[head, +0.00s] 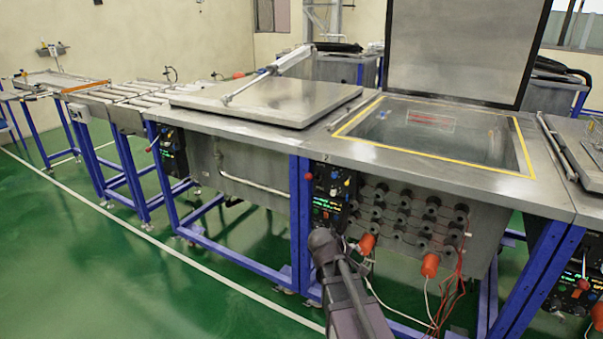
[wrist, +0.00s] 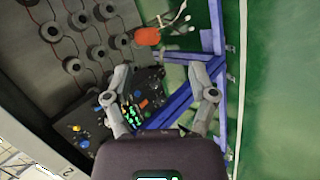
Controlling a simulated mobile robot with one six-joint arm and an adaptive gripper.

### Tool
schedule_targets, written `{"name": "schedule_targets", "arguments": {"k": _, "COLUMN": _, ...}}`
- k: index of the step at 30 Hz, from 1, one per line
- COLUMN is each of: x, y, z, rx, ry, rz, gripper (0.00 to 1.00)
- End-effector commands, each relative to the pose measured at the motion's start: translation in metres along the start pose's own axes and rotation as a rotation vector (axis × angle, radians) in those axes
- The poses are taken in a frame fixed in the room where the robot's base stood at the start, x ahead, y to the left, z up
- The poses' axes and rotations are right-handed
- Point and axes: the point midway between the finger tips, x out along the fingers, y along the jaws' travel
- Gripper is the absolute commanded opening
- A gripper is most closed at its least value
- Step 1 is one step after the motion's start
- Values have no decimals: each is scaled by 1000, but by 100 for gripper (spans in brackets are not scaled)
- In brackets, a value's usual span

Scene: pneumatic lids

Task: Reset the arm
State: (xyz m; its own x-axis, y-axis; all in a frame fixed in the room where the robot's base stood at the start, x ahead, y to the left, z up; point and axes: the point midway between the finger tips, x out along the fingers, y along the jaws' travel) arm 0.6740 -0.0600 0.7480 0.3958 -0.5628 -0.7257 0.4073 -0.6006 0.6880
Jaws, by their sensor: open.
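My gripper (wrist: 159,72) is open and empty in the wrist view, its two fingers spread apart. Behind them is a black control panel (wrist: 145,103) with coloured buttons and green lights. In the head view my dark arm rises from the bottom edge, and its end is just below and in front of the control panel (head: 329,193) between the two tanks. The fingers cannot be made out there. I cannot tell from the views whether any finger touches the panel.
The left tank's lid (head: 265,98) is down; the right tank's lid (head: 462,45) stands upright above its open, yellow-edged basin (head: 440,138). Orange plugs (head: 430,264) and loose cables hang right of my arm. Blue frame legs (head: 299,225) stand close by. Green floor (head: 150,270) is free at front left.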

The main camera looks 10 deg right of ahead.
Motion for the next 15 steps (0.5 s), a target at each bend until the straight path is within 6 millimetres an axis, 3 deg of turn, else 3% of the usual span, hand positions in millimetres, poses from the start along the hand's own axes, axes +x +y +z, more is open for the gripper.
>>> {"name": "schedule_targets", "arguments": {"k": 8, "x": -2, "y": -27, "z": 22, "rx": 133, "ry": -33, "rz": -145, "gripper": 73}}
{"name": "schedule_targets", "arguments": {"k": 15, "x": -16, "y": -75, "z": 53, "rx": 353, "ry": -110, "rz": -409, "gripper": 73}}
